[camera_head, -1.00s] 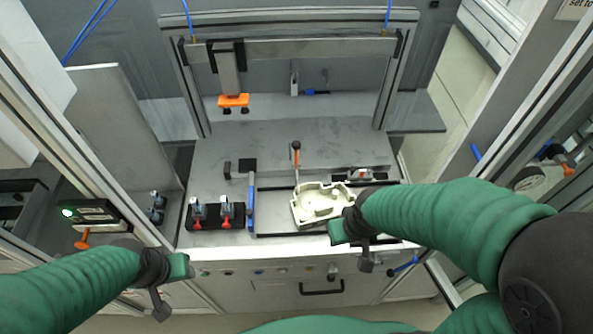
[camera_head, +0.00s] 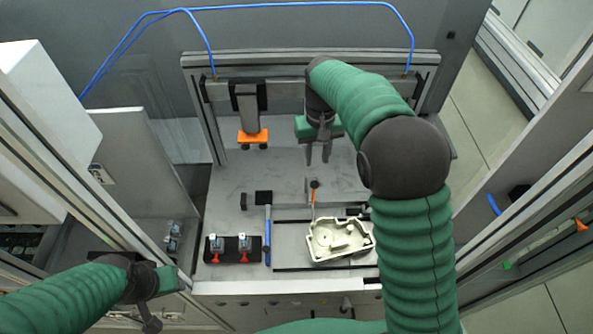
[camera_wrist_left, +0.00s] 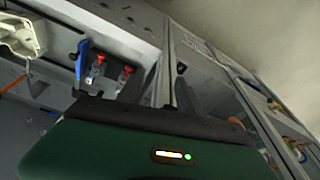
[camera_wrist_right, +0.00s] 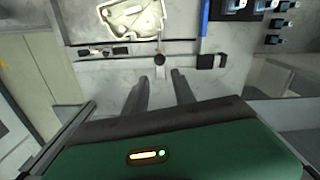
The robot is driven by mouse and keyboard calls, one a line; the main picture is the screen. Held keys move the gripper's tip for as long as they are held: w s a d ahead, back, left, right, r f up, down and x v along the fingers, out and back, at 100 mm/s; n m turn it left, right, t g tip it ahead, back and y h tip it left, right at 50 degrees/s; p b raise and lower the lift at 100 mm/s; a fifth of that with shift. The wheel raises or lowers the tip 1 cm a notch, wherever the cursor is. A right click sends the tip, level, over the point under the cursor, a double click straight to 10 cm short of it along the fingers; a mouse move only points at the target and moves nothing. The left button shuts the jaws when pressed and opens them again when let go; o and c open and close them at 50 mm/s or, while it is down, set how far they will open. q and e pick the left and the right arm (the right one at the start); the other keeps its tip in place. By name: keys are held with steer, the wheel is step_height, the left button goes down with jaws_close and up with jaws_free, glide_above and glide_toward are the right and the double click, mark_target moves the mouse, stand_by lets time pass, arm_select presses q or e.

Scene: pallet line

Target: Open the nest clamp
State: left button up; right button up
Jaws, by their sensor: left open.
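The nest clamp (camera_head: 313,192) has a lever with an orange grip and a dark knob, standing behind the cream housing (camera_head: 338,238). In the right wrist view its dark knob (camera_wrist_right: 159,59) lies just beyond the fingertips, and the housing (camera_wrist_right: 133,18) lies farther off. My right gripper (camera_head: 318,160) points down behind the clamp, apart from it. Its two fingers are spread with nothing between them (camera_wrist_right: 160,82). My left gripper (camera_head: 172,278) is low at the left front, away from the clamp; its fingers are hard to see there. It is open.
A black holder (camera_head: 232,251) with red-tipped pieces and a blue bar (camera_head: 267,235) lie left of the housing. An orange-footed press head (camera_head: 252,137) hangs from the frame at the back left. The grey plate between is clear.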

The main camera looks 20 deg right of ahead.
steer(key=w+r, duration=0.1)
steer(key=p, duration=0.1)
glide_above(314, 181)
steer(key=s, duration=0.1)
steer(key=f, duration=0.4)
steer(key=shift+s+d+f, duration=0.1)
steer(key=shift+s+f, duration=0.1)
steer(key=shift+f, duration=0.1)
steer(key=f+p, duration=0.1)
steer(key=f, duration=0.2)
steer(key=w+f+p, duration=0.1)
steer(key=f, duration=0.6)
steer(key=shift+w+f+p, duration=0.2)
steer(key=shift+w+p, duration=0.05)
steer(key=shift+p, duration=0.15)
steer(key=shift+s+a+f, duration=0.2)
steer(key=shift+s+f, duration=0.1)
steer(key=shift+f, duration=0.2)
steer(key=shift+w+d+f, duration=0.15)
steer(key=shift+d, duration=0.05)
steer(key=c, duration=0.3)
arm_select(q)
steer(key=shift+v, duration=2.5)
arm_select(e)
jaws_close()
